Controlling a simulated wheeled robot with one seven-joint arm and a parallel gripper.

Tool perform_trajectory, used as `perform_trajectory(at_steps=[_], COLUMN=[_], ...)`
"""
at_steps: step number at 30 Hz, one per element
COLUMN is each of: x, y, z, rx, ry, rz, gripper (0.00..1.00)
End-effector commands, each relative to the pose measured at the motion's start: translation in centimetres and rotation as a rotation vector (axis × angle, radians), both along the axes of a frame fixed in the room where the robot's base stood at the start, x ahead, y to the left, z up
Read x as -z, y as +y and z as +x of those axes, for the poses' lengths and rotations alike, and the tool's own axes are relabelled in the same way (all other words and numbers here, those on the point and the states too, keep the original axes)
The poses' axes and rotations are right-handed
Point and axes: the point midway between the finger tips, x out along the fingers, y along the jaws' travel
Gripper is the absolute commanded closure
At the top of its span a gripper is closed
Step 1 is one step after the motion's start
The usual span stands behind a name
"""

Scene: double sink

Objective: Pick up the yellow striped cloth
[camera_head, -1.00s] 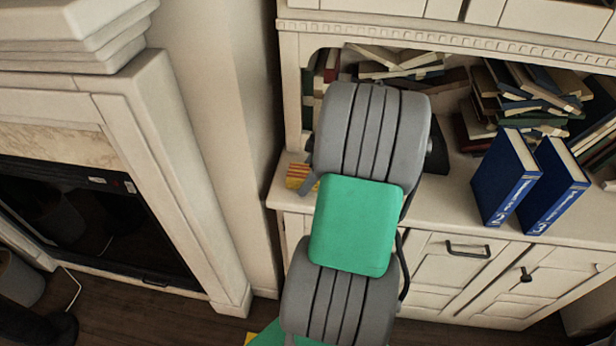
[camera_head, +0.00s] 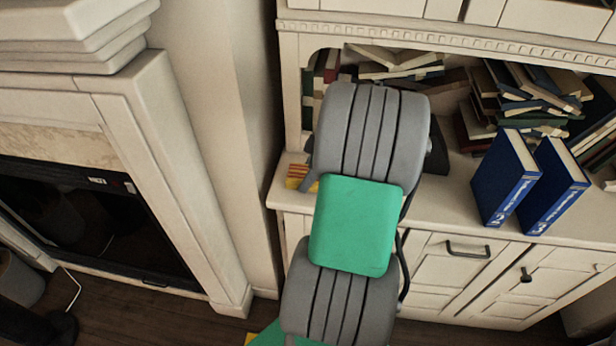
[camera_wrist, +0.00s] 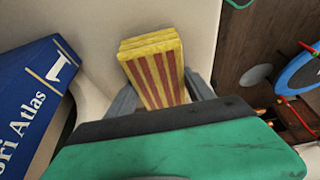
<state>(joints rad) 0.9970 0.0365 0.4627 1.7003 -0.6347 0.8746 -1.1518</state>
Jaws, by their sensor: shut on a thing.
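The yellow striped cloth (camera_wrist: 156,72) has red stripes and looks folded into a thick block. In the wrist view it sits between the two fingers of my gripper (camera_wrist: 160,92), which is shut on it. In the head view only a small part of the cloth (camera_head: 297,172) shows at the left end of the cabinet ledge, beside my arm. My arm hides the rest of it and most of the gripper there. I cannot tell whether the cloth still touches the ledge.
Two blue books (camera_head: 507,177) stand on the ledge to the right, and a blue atlas (camera_wrist: 35,108) is close at left in the wrist view. Piled books (camera_head: 520,92) fill the shelf behind. A fireplace (camera_head: 75,215) is at the left.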

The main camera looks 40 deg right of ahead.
Motion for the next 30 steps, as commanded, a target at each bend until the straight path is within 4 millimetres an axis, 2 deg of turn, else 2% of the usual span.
perform_trajectory(at_steps=[1, 3, 10, 14, 16, 23, 27, 30], x=[0.0, 0.0, -0.5, -2.0, -3.5, -9.7, -11.2, -12.2], y=[0.0, 0.0, -0.1, -0.1, -0.1, 2.9, 5.6, 7.0], z=[0.0, 0.0, 0.0, 0.1, 0.1, -4.2, -7.8, -9.5], rx=[0.0, 0.0, 0.0, 0.0, 0.0, 0.004, 0.005, 0.003], ry=[0.0, 0.0, -0.001, -0.004, -0.004, -0.004, -0.001, -0.002], rz=[0.0, 0.0, -0.002, -0.003, -0.004, -0.007, -0.003, -0.002], gripper=[0.77, 0.84, 0.84, 0.84, 0.84, 0.84, 0.84, 0.84])
